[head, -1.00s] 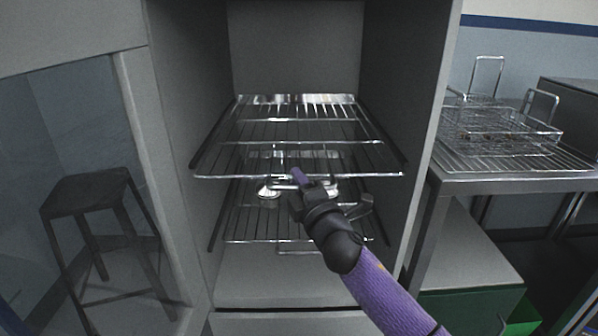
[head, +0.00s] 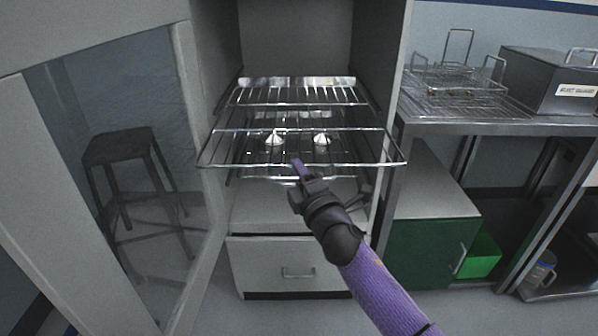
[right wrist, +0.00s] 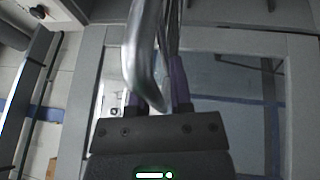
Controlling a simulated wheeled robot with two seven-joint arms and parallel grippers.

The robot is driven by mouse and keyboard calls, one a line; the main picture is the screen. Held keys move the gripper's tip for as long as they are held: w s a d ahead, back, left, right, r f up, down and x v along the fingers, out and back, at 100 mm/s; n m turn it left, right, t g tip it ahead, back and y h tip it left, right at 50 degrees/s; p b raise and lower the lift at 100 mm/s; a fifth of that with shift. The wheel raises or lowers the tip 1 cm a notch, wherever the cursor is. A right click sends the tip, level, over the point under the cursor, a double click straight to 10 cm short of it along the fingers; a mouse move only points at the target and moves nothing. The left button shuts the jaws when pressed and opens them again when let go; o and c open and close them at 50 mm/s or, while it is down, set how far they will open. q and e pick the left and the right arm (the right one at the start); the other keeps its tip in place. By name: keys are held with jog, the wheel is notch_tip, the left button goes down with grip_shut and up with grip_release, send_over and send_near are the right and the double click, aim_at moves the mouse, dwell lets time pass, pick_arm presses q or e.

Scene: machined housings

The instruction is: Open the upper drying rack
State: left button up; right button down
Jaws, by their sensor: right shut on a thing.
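The upper drying rack (head: 230,130) is a wire shelf in a tall grey cabinet, and its front part stands out past the opening. My right gripper (head: 302,176) is at the middle of the rack's front edge, coming from below right. In the right wrist view, a bent metal bar, the rack's handle (right wrist: 143,60), runs between the purple fingers, and the gripper is shut on it. In the head view the handle is mostly hidden by the gripper. Two white cone-shaped pieces (head: 275,138) show through the wires below the rack. My left gripper is not in view.
A glass-paned door (head: 180,90) stands open at the left, with a dark stool (head: 125,150) seen through it. A drawer (head: 285,262) is below the racks. At the right, a metal table (head: 480,125) holds wire baskets and a grey box (head: 550,80). The floor in front looks clear.

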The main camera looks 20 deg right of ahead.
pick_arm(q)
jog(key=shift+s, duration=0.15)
pick_arm(e)
jog(key=shift+r, duration=0.45)
jog(key=c, duration=0.7)
grip_release()
jog(key=shift+s, duration=0.15)
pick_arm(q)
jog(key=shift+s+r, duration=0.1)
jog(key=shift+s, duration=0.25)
pick_arm(e)
jog(key=shift+o, duration=0.3)
jog(key=shift+f, duration=0.1)
jog(key=shift+f, duration=0.1)
pick_arm(q)
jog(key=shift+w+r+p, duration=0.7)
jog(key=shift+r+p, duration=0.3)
jog(key=shift+p, duration=0.15)
pick_arm(e)
jog(key=v, duration=1)
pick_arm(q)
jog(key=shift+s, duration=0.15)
